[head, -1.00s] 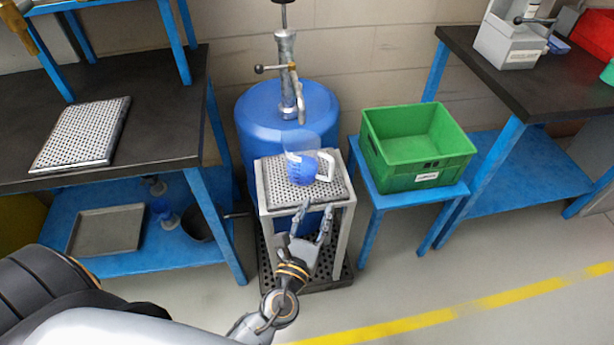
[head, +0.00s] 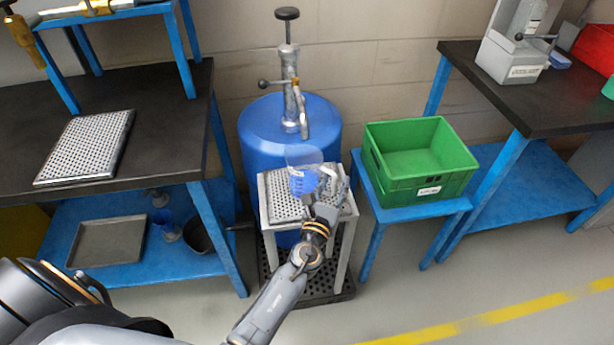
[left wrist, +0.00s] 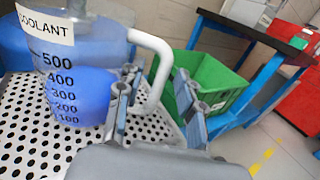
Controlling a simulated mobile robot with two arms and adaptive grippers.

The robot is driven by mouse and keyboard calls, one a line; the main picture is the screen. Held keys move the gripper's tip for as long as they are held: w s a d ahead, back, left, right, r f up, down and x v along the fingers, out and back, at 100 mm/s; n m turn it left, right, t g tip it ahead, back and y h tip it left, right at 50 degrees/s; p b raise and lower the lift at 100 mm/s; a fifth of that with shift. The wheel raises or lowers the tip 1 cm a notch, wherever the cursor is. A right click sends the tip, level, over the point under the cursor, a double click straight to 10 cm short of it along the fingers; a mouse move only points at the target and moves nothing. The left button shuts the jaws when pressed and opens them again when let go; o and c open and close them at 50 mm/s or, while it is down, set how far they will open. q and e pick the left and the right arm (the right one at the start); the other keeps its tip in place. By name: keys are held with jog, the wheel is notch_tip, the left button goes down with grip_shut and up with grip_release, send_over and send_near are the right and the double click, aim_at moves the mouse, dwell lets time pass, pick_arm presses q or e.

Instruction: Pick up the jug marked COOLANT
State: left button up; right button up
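The clear jug (head: 303,181) holds blue liquid and stands upright on a perforated metal stand (head: 282,208) in front of the blue drum. In the left wrist view the jug (left wrist: 75,85) shows a COOLANT label, a scale up to 500 and a white handle (left wrist: 160,62) on its right. My left gripper (head: 328,190) is at the handle side of the jug. Its fingers, in the left wrist view (left wrist: 155,90), are spread apart, with the handle between them; no grip on it is visible. My right gripper is not in view.
A blue drum (head: 265,135) with a pump stands behind the stand. A green crate (head: 405,185) sits on a low blue table to the right. A black-topped bench (head: 165,130) is at the left, another (head: 570,105) at the right. The floor at the front right is clear.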

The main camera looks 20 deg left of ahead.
pick_arm(q)
jog(key=shift+w, duration=0.1)
grip_shut()
jog(key=shift+r, duration=0.25)
